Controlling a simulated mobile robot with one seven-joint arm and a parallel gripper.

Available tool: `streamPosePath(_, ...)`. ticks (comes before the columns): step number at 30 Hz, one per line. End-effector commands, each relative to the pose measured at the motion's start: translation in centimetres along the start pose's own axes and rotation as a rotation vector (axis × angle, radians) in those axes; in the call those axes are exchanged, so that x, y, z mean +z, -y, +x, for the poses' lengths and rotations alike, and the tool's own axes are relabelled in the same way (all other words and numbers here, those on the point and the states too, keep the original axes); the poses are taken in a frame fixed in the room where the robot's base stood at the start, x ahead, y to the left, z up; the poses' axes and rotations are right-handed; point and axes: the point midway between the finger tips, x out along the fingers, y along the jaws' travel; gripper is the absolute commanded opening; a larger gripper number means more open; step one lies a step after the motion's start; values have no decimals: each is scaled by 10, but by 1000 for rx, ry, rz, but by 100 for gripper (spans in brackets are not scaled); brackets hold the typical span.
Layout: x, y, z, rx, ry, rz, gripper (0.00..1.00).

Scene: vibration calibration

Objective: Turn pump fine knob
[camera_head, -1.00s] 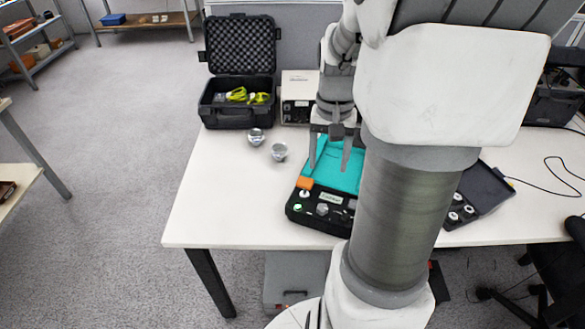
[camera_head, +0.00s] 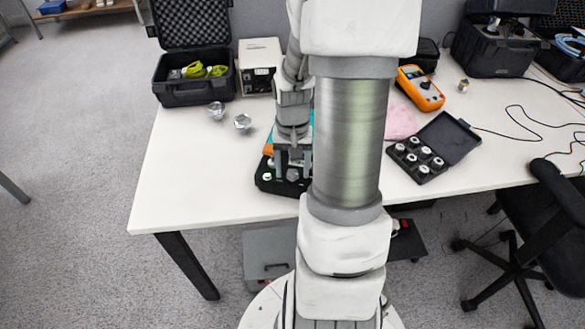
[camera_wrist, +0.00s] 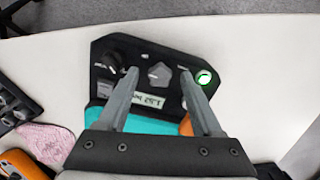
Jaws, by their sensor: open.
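The pump device (camera_head: 266,186) is a black and teal unit on the white table, largely hidden by my arm in the head view. In the wrist view its black panel (camera_wrist: 183,61) carries a grey faceted knob (camera_wrist: 158,75), a black round knob (camera_wrist: 108,60), a lit green button (camera_wrist: 204,78) and a small display (camera_wrist: 147,100). I cannot read which knob is the pump fine knob. My gripper (camera_head: 292,175) is open over the panel. In the wrist view its fingertips (camera_wrist: 160,73) lie on either side of the grey knob; contact cannot be told.
Two silver pieces (camera_head: 242,123) lie on the table left of the device. A black case (camera_head: 193,91) and a beige box (camera_head: 260,66) stand behind. A case of several round parts (camera_head: 418,160) and an orange meter (camera_head: 420,88) are at right. The table's left front is clear.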

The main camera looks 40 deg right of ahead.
Motion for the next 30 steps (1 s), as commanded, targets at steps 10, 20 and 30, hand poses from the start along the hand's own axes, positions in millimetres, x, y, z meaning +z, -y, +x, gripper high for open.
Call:
streamPosePath(10,0,0,0,0,0,0,31)
streamPosePath(20,0,0,-1,0,0,-2,0)
streamPosePath(30,0,0,-2,0,1,-161,0)
